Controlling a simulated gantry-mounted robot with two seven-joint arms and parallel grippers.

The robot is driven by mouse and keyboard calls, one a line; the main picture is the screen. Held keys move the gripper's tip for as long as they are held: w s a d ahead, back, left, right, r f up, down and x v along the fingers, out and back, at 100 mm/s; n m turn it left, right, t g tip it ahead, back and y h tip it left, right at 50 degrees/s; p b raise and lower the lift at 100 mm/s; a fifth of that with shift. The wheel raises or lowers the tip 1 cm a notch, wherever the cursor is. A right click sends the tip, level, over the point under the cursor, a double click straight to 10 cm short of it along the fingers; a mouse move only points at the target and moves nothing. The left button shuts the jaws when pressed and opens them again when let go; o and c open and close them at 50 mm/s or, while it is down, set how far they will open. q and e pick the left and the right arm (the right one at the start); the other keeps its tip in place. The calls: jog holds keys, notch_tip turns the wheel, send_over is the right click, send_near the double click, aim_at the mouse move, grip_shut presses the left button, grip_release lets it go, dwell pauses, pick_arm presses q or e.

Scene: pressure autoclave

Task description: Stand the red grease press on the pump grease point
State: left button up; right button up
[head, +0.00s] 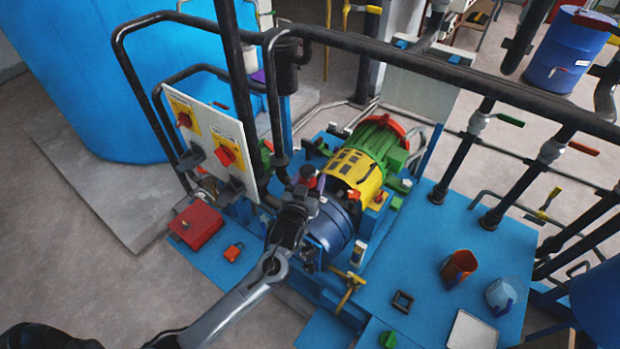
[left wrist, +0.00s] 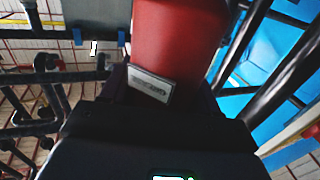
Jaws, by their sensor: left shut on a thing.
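My left gripper (head: 300,196) reaches up from the bottom of the head view and is shut on the red grease press (head: 308,172). Only a small red part of the press shows there, above the dark fingers, in front of the pump set. In the left wrist view the press (left wrist: 178,45) is a large red body with a pale label, rising from the dark gripper. The blue pump (head: 332,226) lies just right of and below the gripper. I cannot make out the grease point, or whether the press touches anything. My right gripper is not in view.
The yellow and green motor (head: 364,163) is right of the gripper. A switch panel (head: 208,140) and black rails (head: 270,100) stand close by.

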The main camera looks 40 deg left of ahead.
pick_arm(q)
jog(key=o, duration=1.5)
jog(key=shift+f, duration=0.15)
jog(key=v, duration=1)
jog(key=shift+s+d, duration=0.1)
jog(key=shift+s, duration=0.25)
